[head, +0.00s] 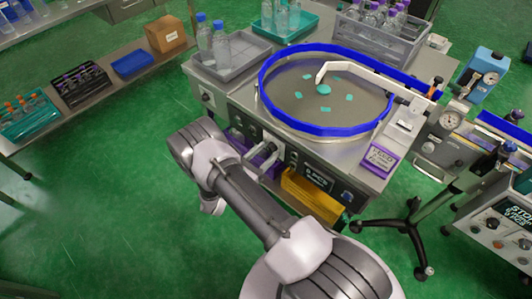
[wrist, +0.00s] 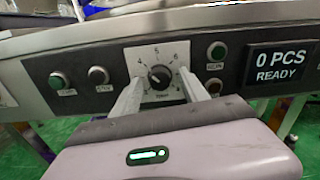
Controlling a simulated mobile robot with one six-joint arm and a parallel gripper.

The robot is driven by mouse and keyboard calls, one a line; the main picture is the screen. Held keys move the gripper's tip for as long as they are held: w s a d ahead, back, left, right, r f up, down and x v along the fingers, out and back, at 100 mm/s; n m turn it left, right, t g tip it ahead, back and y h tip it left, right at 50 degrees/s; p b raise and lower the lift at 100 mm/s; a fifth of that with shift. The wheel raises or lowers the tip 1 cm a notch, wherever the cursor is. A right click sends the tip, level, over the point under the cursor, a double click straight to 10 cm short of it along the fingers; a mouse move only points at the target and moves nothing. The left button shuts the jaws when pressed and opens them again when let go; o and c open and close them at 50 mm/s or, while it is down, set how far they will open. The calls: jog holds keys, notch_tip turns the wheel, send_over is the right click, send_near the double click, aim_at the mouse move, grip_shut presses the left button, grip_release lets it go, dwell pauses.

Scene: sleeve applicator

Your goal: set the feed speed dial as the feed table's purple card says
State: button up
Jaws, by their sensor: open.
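The feed speed dial (wrist: 160,76) is a round black knob on a white numbered plate, on the dark front panel of the feed table (head: 235,88). Its pointer setting is too small to read surely. My gripper (wrist: 161,84) is open, with one pale finger on each side of the dial in the wrist view. I cannot tell whether the fingers touch the knob. In the head view my gripper (head: 264,160) is at the table's front. The purple card (head: 381,159) stands at the table's front right corner; its heading looks like "FEED", the smaller line is unreadable.
Push buttons flank the dial, including a green one (wrist: 57,80) and another (wrist: 216,51). A display (wrist: 279,61) reads "0 PCS READY". A blue-rimmed round table (head: 330,88) holds teal pieces. A yellow bin (head: 312,196) sits below the panel. A wheeled stand (head: 413,222) is at the right.

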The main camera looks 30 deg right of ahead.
grip_shut()
jog(key=n+b, duration=0.1)
jog(key=n, duration=0.3)
jog(key=shift+n, duration=0.3)
jog(key=n, duration=0.4)
jog(key=shift+b, duration=0.3)
dwell(0.4)
grip_release()
